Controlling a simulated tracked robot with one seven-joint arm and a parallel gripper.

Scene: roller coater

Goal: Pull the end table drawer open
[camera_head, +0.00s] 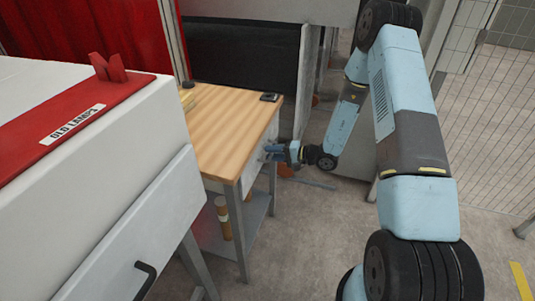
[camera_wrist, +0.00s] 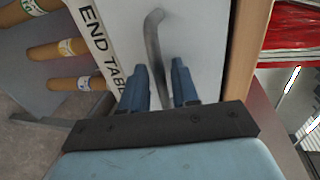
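The end table has a wooden top (camera_head: 235,125) and grey legs. Its white drawer front (camera_head: 254,158) faces right in the head view and appears flush with the table. In the wrist view, the white drawer front (camera_wrist: 205,30) carries an "END TABLE" label (camera_wrist: 97,45) and a grey bar handle (camera_wrist: 153,45). My gripper (camera_wrist: 160,75) is at the handle, with one blue finger on each side of the bar. A gap shows between the fingers and the bar, so it looks open. In the head view my gripper (camera_head: 270,151) is small beside the drawer front.
A small dark object (camera_head: 270,97) lies on the tabletop. Rolls (camera_head: 223,217) stand on the lower shelf. Floor (camera_head: 310,240) to the right of the table is mostly clear.

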